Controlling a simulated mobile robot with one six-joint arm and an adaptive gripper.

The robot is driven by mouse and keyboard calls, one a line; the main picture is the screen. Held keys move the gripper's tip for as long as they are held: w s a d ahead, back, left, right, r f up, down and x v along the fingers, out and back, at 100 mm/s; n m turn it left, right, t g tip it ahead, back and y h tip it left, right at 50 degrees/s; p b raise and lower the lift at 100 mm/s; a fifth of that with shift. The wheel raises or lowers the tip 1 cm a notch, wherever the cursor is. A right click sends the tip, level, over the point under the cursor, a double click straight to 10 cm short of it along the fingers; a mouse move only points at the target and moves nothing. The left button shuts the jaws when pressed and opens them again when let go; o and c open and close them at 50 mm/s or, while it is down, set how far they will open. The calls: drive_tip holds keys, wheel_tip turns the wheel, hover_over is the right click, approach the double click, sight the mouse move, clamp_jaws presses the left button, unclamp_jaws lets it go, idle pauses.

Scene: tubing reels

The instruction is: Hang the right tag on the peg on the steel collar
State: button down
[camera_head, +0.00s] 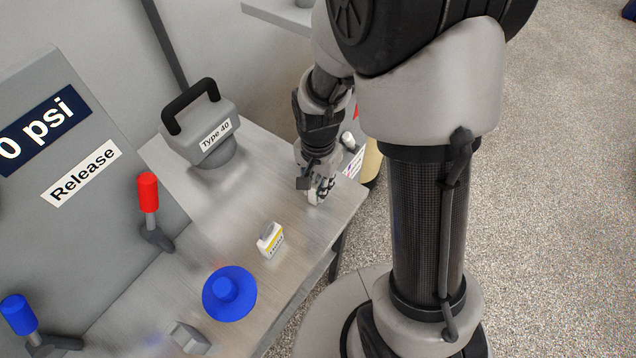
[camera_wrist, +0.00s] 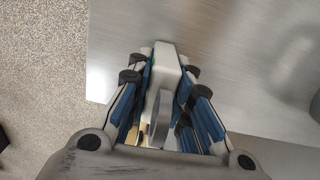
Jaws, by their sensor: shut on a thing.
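My gripper (camera_head: 318,188) is low over the right end of the steel bench and is shut on a white tag. In the wrist view the white tag (camera_wrist: 167,62) sits between the fingers of my gripper (camera_wrist: 165,75), with a thin green edge on its left side and a grey rounded part (camera_wrist: 160,118) nearer the palm. Its printed face is hidden. Another white tag (camera_head: 270,241) with a yellow band and a grey top stands on the bench, left of and nearer than my gripper. I cannot make out the steel collar or its peg.
The bench (camera_head: 225,240) holds a grey "Type 40" block (camera_head: 200,132) with a black handle, a blue knobbed disc (camera_head: 229,294) and a grey panel (camera_head: 75,150) with red (camera_head: 148,192) and blue (camera_head: 18,314) levers. A tan cylinder (camera_head: 372,165) is partly hidden behind my arm.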

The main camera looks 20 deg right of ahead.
drive_tip(key=c, duration=1.4)
unclamp_jaws()
drive_tip(key=shift+f, duration=0.1)
drive_tip(key=shift+c, duration=0.2)
